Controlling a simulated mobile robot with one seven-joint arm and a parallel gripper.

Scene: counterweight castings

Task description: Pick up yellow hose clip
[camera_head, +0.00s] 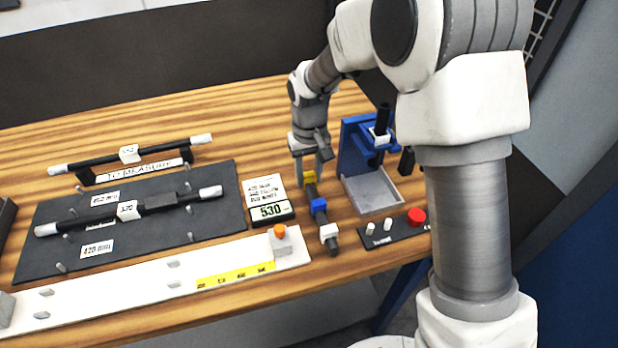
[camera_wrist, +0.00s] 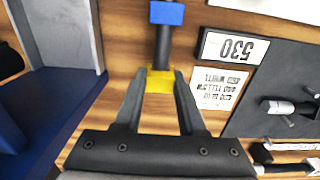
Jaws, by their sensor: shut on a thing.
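The yellow hose clip (camera_head: 309,178) sits at the far end of a dark bar, with a blue clip (camera_head: 318,205) and a white clip (camera_head: 328,231) further along the same bar. In the wrist view, the yellow clip (camera_wrist: 160,81) lies between my fingertips, and the blue clip (camera_wrist: 167,13) is beyond it on the bar. My gripper (camera_head: 311,174) points down over the bar, its fingers shut on the yellow clip. The wrist view also shows my gripper (camera_wrist: 160,85) with a finger on each side of the clip.
A blue press stand (camera_head: 352,150) with a grey tray stands close right of my gripper. A button panel (camera_head: 395,232) lies in front of it. Left are a 530 display (camera_head: 271,211), a dark board (camera_head: 150,238) with a hose, and a white rail (camera_head: 130,295).

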